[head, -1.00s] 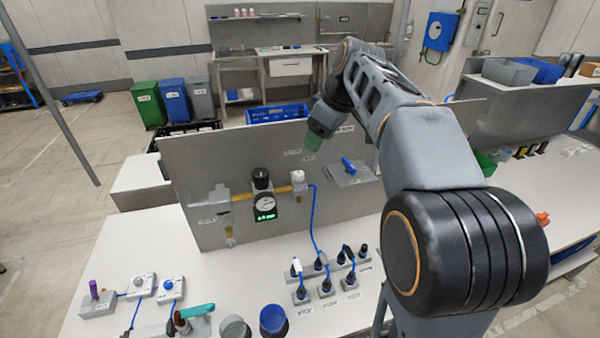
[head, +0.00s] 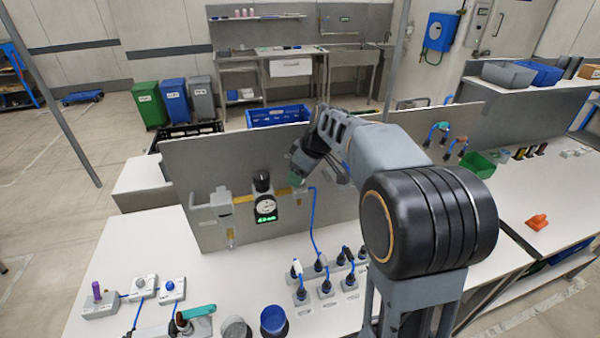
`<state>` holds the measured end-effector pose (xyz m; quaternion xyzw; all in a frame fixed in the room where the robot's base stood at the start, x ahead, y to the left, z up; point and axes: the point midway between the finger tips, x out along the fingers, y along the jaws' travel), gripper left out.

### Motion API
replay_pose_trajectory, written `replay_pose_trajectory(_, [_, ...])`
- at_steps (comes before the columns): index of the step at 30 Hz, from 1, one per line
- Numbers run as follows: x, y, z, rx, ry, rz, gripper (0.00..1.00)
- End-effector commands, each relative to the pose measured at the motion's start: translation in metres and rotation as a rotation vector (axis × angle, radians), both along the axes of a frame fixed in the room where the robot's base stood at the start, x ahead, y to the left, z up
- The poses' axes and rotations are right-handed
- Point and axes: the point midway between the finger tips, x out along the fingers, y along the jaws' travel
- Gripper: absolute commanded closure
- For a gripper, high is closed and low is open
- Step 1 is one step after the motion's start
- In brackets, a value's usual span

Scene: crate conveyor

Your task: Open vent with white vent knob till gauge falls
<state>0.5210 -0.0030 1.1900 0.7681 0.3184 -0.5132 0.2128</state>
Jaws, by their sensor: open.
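The grey panel stands upright on the white table and carries a brass pipe (head: 243,200). On the pipe is a round gauge (head: 265,206) with a green digital readout, too small to read surely. A black knob (head: 262,181) sits above the gauge.
A blue hose (head: 314,225) drops from the pipe's right end to a row of black plugs (head: 326,288). Grey boxes with dials (head: 172,288) and a blue round container (head: 273,320) stand at the table's front. The table is clear below the panel's left half.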

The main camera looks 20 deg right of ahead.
Motion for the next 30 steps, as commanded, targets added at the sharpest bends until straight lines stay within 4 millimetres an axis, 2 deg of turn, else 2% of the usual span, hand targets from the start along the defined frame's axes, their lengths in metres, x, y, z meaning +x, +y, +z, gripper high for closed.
replay_pose_trajectory(12, [0.0014, 0.0018, -0.0060, 0.000, 0.000, 0.000, 0.43])
replay_pose_trajectory(27, [0.0014, 0.0017, -0.0055, 0.000, 0.000, -0.001, 0.90])
replay_pose_trajectory(30, [0.0013, 0.0017, -0.0055, 0.001, 0.001, -0.002, 0.92])
